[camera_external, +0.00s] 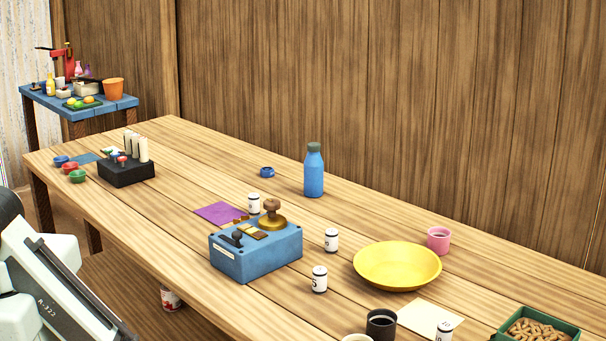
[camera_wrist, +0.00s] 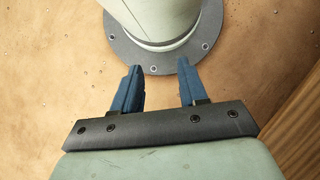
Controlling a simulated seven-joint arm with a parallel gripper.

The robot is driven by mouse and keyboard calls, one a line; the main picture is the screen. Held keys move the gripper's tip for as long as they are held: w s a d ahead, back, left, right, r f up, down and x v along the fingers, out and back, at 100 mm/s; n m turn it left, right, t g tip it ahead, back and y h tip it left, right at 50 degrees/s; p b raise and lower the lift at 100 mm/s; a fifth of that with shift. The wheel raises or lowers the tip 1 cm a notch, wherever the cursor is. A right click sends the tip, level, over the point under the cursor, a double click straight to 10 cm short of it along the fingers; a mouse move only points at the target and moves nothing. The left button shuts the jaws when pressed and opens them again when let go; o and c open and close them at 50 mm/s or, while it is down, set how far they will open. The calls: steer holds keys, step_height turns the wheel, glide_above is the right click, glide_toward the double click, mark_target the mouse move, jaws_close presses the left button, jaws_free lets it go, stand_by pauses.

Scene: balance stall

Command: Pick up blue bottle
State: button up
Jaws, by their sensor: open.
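The blue bottle (camera_external: 314,175) stands upright on the wooden table, toward its far edge, with a dark grey-green cap. It is not in the wrist view. My gripper (camera_wrist: 160,88) shows in the wrist view with its two blue fingers apart and nothing between them. It is over a tan floor beside my round bolted base, away from the bottle. In the external view my fingers are out of frame; only part of my arm shows at the lower left.
A blue box with a brass knob (camera_external: 256,252), white weights (camera_external: 331,240), a yellow bowl (camera_external: 397,266) and a pink cup (camera_external: 438,240) stand nearer or to the right. A wooden wall (camera_external: 400,110) rises behind the table.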

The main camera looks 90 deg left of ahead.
steer(key=shift+o, duration=0.2)
steer(key=o, duration=0.8)
